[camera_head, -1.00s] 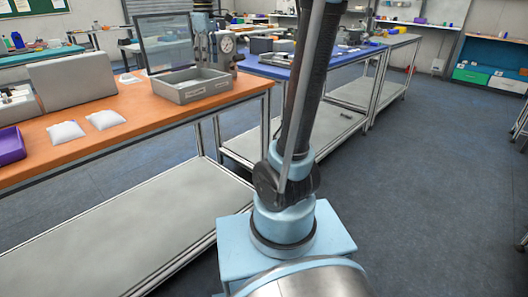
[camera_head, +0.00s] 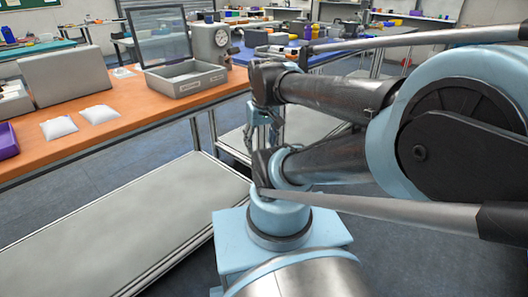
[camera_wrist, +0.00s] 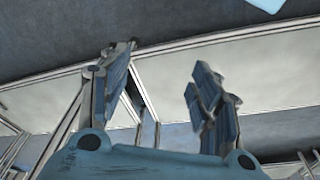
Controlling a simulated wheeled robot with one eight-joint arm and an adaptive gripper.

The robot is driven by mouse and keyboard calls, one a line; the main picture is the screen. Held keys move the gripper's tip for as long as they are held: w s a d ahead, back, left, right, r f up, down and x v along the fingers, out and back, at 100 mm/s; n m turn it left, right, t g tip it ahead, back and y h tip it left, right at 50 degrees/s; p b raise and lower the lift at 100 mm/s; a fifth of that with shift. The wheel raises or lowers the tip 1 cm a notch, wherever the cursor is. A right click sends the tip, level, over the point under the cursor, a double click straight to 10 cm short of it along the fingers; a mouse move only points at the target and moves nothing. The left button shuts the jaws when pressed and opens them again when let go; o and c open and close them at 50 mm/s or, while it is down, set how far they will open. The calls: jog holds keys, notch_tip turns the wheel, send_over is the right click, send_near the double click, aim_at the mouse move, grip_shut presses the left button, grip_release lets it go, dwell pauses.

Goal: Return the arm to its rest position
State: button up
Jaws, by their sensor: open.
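My arm is folded in the head view, its large links filling the right side. My gripper (camera_head: 262,142) hangs fingers down off the right end of the orange table (camera_head: 112,138). In the wrist view my gripper (camera_wrist: 165,70) has its two blue-padded fingers spread apart. Nothing is between them. Beyond the fingers are the grey floor and a pale shelf (camera_wrist: 255,60).
A grey tray (camera_head: 183,88) with an open dark lid stands on the orange table. White packets (camera_head: 59,127), a grey box (camera_head: 66,81) and a purple bin (camera_head: 7,140) are left of it. A dial device (camera_head: 211,43) stands behind. Floor shows between the tables.

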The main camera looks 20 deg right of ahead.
jog(key=shift+s+d+f+m, duration=0.25)
jog(key=shift+s+f, duration=0.2)
jog(key=shift+f, duration=0.3)
jog(key=shift+s+d+f+m, duration=0.15)
jog(key=shift+s+f+m, duration=0.1)
jog(key=shift+s+f, duration=0.35)
jog(key=shift+w+f, duration=0.1)
